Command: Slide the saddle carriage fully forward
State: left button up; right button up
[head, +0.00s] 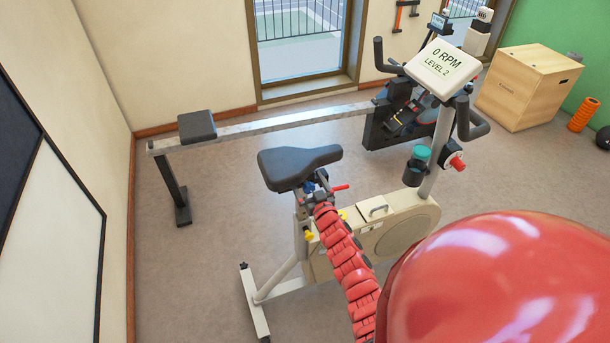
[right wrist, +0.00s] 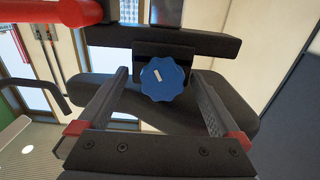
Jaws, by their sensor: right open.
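The black saddle (head: 299,165) sits on top of the exercise bike's seat post in the head view. Under it is a blue lobed knob (head: 308,187), which shows clearly in the right wrist view (right wrist: 161,80) against a dark carriage block (right wrist: 150,52). My right gripper (right wrist: 160,98) is open, with one finger on each side of the knob; I cannot tell whether either finger touches it. A red lever (head: 341,188) sticks out beside the carriage and a red part fills the wrist view's upper left corner. My red right arm partly hides the seat post. My left gripper is not in view.
The bike's cream body (head: 397,222) and console (head: 443,67) stand to the right of the saddle. A rowing machine's rail (head: 270,120) runs behind it. A wooden box (head: 528,85) stands at the back right. Floor is clear left of the bike.

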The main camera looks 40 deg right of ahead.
jog(key=shift+x, duration=0.8)
jog(key=shift+a, duration=0.1)
grip_shut()
